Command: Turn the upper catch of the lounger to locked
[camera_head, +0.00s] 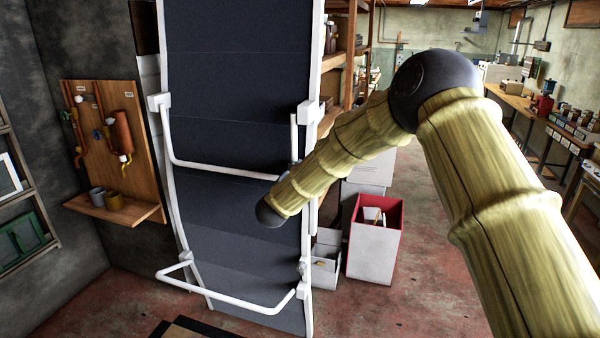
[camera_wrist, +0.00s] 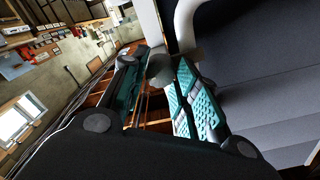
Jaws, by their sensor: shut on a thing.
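The lounger (camera_head: 235,80) stands upright in the head view, with dark fabric and a white tube frame. Its fabric also fills the right of the wrist view (camera_wrist: 270,90). My gripper (camera_wrist: 157,68) has teal ribbed finger pads and is shut on the upper catch (camera_wrist: 162,66), a small grey part beside the white frame tube. The fingers hide part of the catch, so I cannot tell its exact angle. In the head view my arm covers the catch and most of the gripper. A lower catch (camera_head: 302,268) shows on the right frame rail, apart from my gripper.
Two white U-shaped bars, upper (camera_head: 225,171) and lower (camera_head: 230,302), stick out from the lounger's front. A red-rimmed white bin (camera_head: 370,255) and a grey box (camera_head: 325,275) stand close on its right. A wooden wall board (camera_head: 100,130) is at left. The floor at right is partly clear.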

